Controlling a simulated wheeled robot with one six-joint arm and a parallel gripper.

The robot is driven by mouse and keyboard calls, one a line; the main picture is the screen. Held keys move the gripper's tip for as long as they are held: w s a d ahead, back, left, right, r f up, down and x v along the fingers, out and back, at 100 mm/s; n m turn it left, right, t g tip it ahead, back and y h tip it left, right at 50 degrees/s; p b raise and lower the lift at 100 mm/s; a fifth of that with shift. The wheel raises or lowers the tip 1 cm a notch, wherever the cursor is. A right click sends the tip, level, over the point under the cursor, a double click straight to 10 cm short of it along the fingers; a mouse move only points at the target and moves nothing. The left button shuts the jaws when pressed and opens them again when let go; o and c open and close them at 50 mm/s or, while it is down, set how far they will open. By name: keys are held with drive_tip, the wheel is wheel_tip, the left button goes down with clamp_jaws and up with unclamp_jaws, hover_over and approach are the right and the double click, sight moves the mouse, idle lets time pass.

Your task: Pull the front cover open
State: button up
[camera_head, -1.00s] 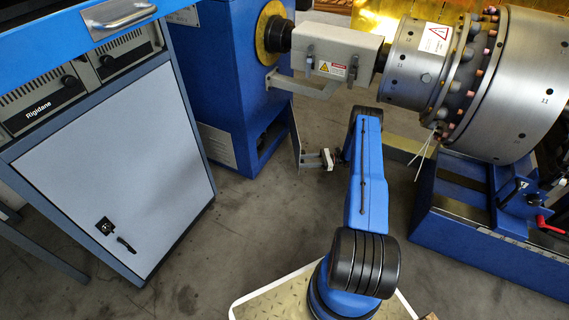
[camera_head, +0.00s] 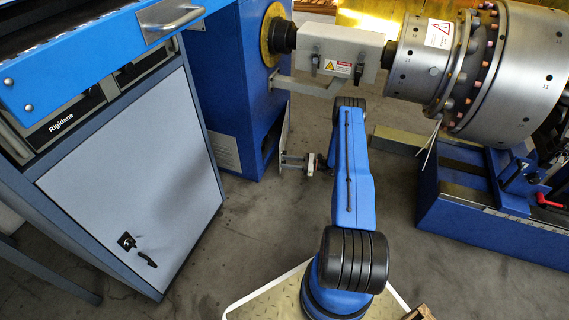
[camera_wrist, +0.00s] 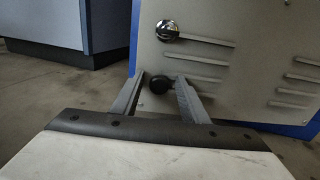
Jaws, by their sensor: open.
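The front cover (camera_wrist: 225,50) is a pale grey louvred panel in the wrist view, with a round metal lock near its top left and a black round knob (camera_wrist: 160,84) lower down. In the head view the cover (camera_head: 285,135) shows nearly edge-on beside the blue machine stand (camera_head: 232,70). My gripper (camera_wrist: 160,78) is open, its two grey fingers on either side of the knob. I cannot tell whether they touch it. In the head view my gripper (camera_head: 288,163) reaches left to the lower part of the cover. How far the cover stands from the stand is unclear.
A grey-blue cabinet (camera_head: 140,180) with a projecting blue top stands at the left. A blue machine bed (camera_head: 490,225) carrying a large metal rotor (camera_head: 515,75) is at the right. A grey shaft box (camera_head: 335,60) is above my arm.

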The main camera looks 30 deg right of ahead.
drive_tip(key=v, duration=2)
drive_tip(key=shift+w, duration=0.2)
idle(1.8)
drive_tip(key=shift+d, duration=0.1)
